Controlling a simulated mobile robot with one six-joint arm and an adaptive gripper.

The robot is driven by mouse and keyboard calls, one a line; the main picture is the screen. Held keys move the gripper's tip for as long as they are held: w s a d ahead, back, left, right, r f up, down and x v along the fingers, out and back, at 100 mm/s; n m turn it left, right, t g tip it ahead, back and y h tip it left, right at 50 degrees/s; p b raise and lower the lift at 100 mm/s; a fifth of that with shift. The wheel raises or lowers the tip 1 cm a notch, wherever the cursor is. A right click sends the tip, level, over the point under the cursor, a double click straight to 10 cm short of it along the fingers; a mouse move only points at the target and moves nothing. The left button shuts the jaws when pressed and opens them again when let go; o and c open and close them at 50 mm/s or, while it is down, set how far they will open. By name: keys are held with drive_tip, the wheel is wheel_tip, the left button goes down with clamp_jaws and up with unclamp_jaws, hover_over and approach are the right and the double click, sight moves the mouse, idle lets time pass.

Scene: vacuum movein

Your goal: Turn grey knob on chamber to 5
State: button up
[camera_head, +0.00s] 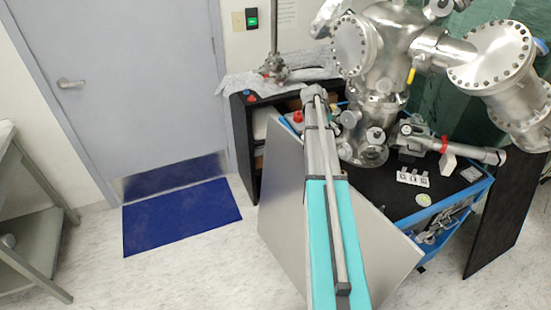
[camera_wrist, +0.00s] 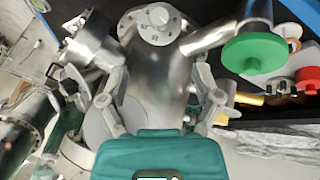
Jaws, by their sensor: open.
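The steel vacuum chamber (camera_head: 386,50) stands on a cart in the head view, and its metal body (camera_wrist: 165,75) fills the middle of the wrist view. A round pale grey knob (camera_wrist: 153,24) with markings around its face is at the top centre of the wrist view. Its marks are too small to read. My gripper (camera_wrist: 160,88) is open, with one finger on each side of the chamber body in that view. The knob shows beyond the fingertips, and nothing is between the fingers in their grip. In the head view my arm hides the gripper.
A green round cap (camera_wrist: 254,53) and a red knob (camera_wrist: 307,77) are at the right in the wrist view. The cart's black top (camera_head: 385,190) holds small white blocks (camera_head: 412,177). A blue mat (camera_head: 180,216) lies by the door, with clear floor around it.

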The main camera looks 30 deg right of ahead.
drive_tip(key=s+a+f+n+y+b, duration=0.1)
drive_tip(key=a+n, duration=0.2)
drive_tip(key=a, duration=1)
drive_tip(key=s+a+f+n+t+y+b, duration=0.1)
drive_tip(key=a+f+n, duration=0.1)
drive_tip(key=a, duration=1.1)
drive_tip(key=shift+s+a+f+n+t, duration=0.25)
drive_tip(key=shift+f+n+t, duration=0.05)
drive_tip(key=shift+n, duration=0.6)
drive_tip(key=s+a+n+y, duration=0.1)
drive_tip(key=s+a+n, duration=0.2)
drive_tip(key=s+a, duration=0.3)
drive_tip(key=s+a+n+y, duration=0.2)
drive_tip(key=s+a+n, duration=0.2)
drive_tip(key=a, duration=1.2)
drive_tip(key=shift+s+a+f, duration=0.25)
drive_tip(key=shift+s+f, duration=0.05)
drive_tip(key=shift+s, duration=0.65)
